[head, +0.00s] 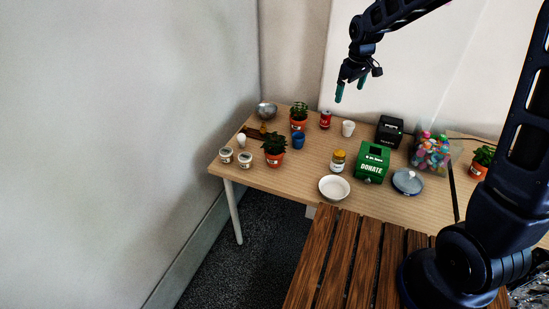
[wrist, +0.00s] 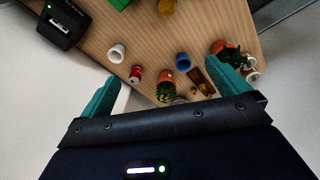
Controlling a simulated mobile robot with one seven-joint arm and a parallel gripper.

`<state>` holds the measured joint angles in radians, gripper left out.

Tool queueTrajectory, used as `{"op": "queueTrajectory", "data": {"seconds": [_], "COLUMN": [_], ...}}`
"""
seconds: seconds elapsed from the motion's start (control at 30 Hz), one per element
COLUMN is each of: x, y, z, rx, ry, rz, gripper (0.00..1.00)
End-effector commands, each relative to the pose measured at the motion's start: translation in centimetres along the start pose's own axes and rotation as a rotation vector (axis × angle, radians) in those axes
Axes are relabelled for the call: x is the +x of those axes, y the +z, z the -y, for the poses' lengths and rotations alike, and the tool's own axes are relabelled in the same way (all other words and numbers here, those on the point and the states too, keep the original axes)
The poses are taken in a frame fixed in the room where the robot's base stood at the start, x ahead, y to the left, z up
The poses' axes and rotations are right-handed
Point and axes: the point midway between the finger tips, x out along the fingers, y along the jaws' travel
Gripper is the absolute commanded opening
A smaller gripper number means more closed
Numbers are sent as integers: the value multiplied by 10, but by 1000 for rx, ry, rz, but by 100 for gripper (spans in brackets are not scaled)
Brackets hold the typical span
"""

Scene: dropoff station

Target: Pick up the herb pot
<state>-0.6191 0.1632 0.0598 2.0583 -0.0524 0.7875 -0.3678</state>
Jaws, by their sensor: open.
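Several leafy green plants in terracotta pots stand on the wooden table; I cannot tell which is the herb pot. One potted plant (head: 274,150) is at the front left, another potted plant (head: 298,117) is behind it, and a third potted plant (head: 482,162) is at the right edge. In the wrist view, one pot (wrist: 167,88) shows between the fingers and another pot (wrist: 222,47) lies partly behind the right finger. My gripper (head: 350,88) is open and empty, raised above the table's back edge. Its teal fingers (wrist: 162,71) are spread apart in the wrist view.
The table (head: 303,176) also holds a blue cup (head: 298,141), a red can (head: 326,120), a white cup (head: 348,128), a jar (head: 338,161), a white bowl (head: 334,188), a green donation box (head: 372,163) and a black device (head: 389,131). A slatted wooden surface (head: 335,260) is in front.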

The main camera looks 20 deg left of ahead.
Motion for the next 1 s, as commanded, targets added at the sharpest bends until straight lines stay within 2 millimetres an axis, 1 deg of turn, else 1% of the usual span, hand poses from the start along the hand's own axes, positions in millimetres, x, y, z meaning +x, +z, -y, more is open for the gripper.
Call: {"op": "queueTrajectory", "data": {"seconds": [0.03, 0.17, 0.2, 0.37, 0.5, 0.6, 0.73, 0.83, 1.0], "x": [15, 49, 60, 105, 145, 171, 195, 204, 215], "y": [-16, -50, -60, -96, -122, -135, -145, -149, -150], "z": [11, 39, 49, 91, 132, 158, 183, 194, 198], "rx": [-41, -139, -170, -289, -391, -454, -510, -533, -542], "ry": [-10, -28, -34, -58, -78, -90, -101, -105, -107], "rz": [9, 27, 32, 51, 67, 76, 85, 88, 89], "gripper": [100, 100, 100, 100, 100, 100, 100, 100, 100]}}
